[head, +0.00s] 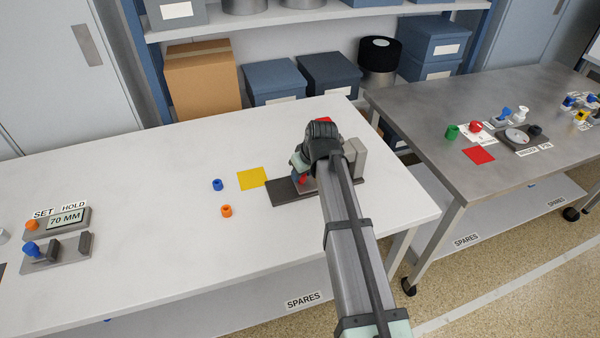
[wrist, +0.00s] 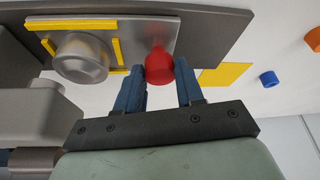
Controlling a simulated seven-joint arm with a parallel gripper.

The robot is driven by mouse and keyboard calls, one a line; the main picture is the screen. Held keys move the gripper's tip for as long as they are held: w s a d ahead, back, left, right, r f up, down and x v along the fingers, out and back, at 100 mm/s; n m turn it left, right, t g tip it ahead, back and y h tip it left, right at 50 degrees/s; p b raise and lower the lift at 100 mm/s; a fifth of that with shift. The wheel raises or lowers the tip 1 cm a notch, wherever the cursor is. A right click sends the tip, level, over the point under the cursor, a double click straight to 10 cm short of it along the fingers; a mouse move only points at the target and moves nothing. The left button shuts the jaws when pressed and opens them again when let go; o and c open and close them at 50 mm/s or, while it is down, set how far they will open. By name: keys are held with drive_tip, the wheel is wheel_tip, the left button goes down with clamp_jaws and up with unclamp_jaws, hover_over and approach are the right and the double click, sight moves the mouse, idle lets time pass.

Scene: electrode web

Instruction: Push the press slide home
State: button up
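The press is a long dark base (head: 290,193) on the white table, with grey blocks (head: 354,158) at its right end. My gripper (head: 303,172) is low over it and hides much of it. In the wrist view a grey slide plate (wrist: 133,35) lies on the dark base and carries a red knob (wrist: 159,66). The knob is between the two blue fingertips of my gripper (wrist: 160,72), which look close against both its sides. Yellow strips (wrist: 70,24) on the plate partly frame a silver round part (wrist: 80,57).
A yellow square (head: 252,178), a blue piece (head: 217,184) and an orange piece (head: 226,210) lie left of the press. A fixture with a 70 MM display (head: 66,218) stands at the far left. A grey table (head: 430,110) stands right, across a gap.

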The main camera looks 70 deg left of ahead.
drive_tip(key=o, duration=0.4)
drive_tip(key=shift+c, duration=0.2)
drive_tip(key=v, duration=1.3)
drive_tip(key=shift+r, duration=0.4)
drive_tip(key=shift+d, duration=0.1)
